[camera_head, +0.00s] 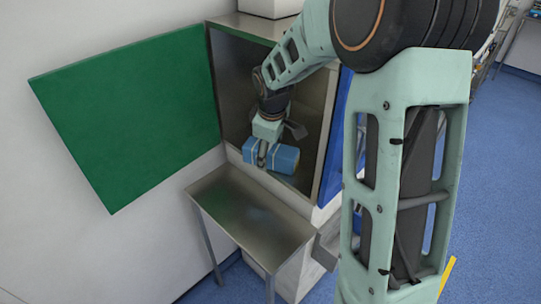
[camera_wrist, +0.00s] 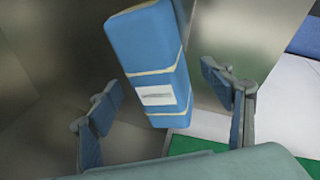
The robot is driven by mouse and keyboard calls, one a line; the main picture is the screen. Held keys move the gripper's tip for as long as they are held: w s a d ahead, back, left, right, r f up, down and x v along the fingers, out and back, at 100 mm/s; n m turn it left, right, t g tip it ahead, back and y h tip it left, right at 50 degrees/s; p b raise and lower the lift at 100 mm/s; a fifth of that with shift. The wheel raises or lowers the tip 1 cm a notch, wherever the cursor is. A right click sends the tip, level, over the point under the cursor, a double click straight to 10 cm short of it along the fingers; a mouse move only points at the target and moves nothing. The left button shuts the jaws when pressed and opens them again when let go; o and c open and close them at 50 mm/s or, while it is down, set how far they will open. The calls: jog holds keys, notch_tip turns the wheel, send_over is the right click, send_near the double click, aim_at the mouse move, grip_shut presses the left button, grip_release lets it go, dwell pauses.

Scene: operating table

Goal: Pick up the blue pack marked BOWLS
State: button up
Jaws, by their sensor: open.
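The blue pack (camera_head: 285,158) lies in the open metal cabinet, near its front edge. It is a long block with pale bands. In the wrist view the blue pack (camera_wrist: 150,60) reaches from the top edge to between my fingers, slightly tilted. A white label shows near its close end, but its print is too small to read. My gripper (camera_head: 262,157) is at the left end of the pack. In the wrist view my gripper (camera_wrist: 160,88) is open, with a gap on each side of the pack. I cannot tell the depth between fingertips and pack.
The metal cabinet (camera_head: 232,75) has walls close around my gripper. A metal side table (camera_head: 225,192) stands below its opening. A green panel (camera_head: 130,110) is on the left, and a blue panel (camera_head: 346,150) edges the cabinet's right side. Blue floor (camera_head: 500,160) is clear at right.

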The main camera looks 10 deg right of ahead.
jog(key=shift+x, duration=1.05)
jog(key=shift+r, duration=0.1)
jog(key=c, duration=1.9)
jog(key=shift+o, duration=0.2)
jog(key=shift+r, duration=0.1)
